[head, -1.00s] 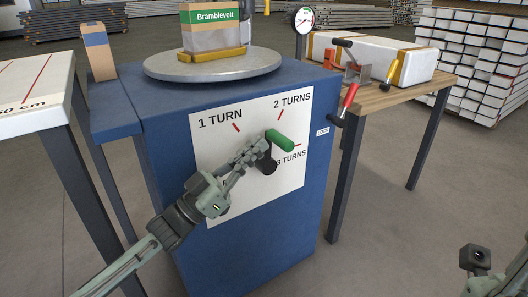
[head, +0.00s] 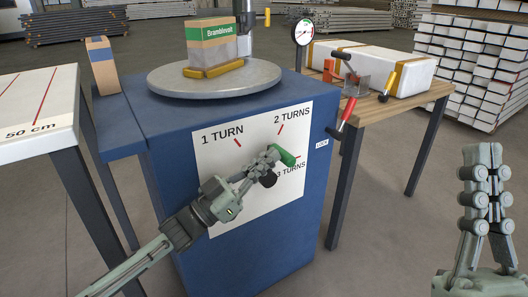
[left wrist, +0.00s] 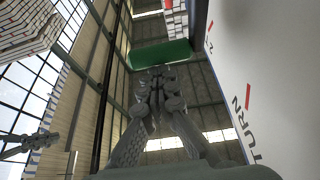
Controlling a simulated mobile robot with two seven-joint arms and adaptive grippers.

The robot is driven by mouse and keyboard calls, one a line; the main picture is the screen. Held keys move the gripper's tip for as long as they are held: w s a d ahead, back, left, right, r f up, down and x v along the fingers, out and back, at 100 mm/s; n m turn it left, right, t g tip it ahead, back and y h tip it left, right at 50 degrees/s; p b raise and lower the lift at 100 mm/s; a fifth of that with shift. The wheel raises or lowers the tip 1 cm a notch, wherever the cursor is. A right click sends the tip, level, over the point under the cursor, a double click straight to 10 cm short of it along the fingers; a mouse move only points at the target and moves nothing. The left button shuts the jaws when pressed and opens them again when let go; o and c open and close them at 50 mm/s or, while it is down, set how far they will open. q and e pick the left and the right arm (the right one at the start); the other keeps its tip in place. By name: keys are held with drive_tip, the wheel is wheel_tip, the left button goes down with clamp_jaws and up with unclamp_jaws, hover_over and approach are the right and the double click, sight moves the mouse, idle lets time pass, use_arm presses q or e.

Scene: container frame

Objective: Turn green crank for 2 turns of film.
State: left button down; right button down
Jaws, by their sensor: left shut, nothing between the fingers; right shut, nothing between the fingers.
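The green crank handle (head: 286,158) sticks out from the white dial panel (head: 217,150) on the front of the blue machine, between the "2 TURNS" and "3 TURNS" marks. Its dark hub (head: 268,179) shows just below. My left gripper (head: 272,153) is shut and empty, its tips against or just in front of the handle; contact is unclear. In the left wrist view the handle (left wrist: 160,54) lies across just beyond the fingertips. A "Bramblevolt" box (head: 215,47) stands on the round turntable (head: 215,78). My right gripper (head: 483,155) is shut and empty, pointing up at far right.
A red-handled lever (head: 346,113) sticks out by the machine's right edge, near the "LOCK" label (head: 322,144). A wooden table (head: 395,101) with a white package (head: 385,68) stands behind it. A white measuring table (head: 40,105) is at left. The floor at front right is clear.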

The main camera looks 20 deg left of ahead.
drive_tip(key=w+f+g+h+p, duration=0.2)
drive_tip(key=w+f+g+p, duration=0.1)
drive_tip(key=f+g, duration=0.4)
drive_tip(key=w+f+g+h+p, duration=0.2)
drive_tip(key=w+f+g, duration=0.15)
drive_tip(key=f, duration=0.45)
use_arm(q)
drive_tip(key=w+d+g+y+p, duration=0.1)
drive_tip(key=p, duration=0.1)
drive_tip(key=w+d+f+g+y+p, duration=0.1)
drive_tip(key=p, duration=0.1)
drive_tip(key=shift+w+d+g, duration=0.1)
drive_tip(key=shift+w+g, duration=0.2)
use_arm(e)
drive_tip(key=s+d+f+g+h, duration=0.3)
drive_tip(key=s+d+f+g, duration=0.1)
drive_tip(key=d+f+g, duration=0.1)
drive_tip(key=s+d+f+m+g+h, duration=0.1)
drive_tip(key=s+d+f+g+h, duration=0.1)
drive_tip(key=s+d+f+g, duration=0.3)
drive_tip(key=d+f, duration=0.3)
drive_tip(key=f, duration=0.2)
drive_tip(key=shift+s+h, duration=0.3)
drive_tip(key=shift+h, duration=0.1)
use_arm(q)
drive_tip(key=shift+r, duration=0.1)
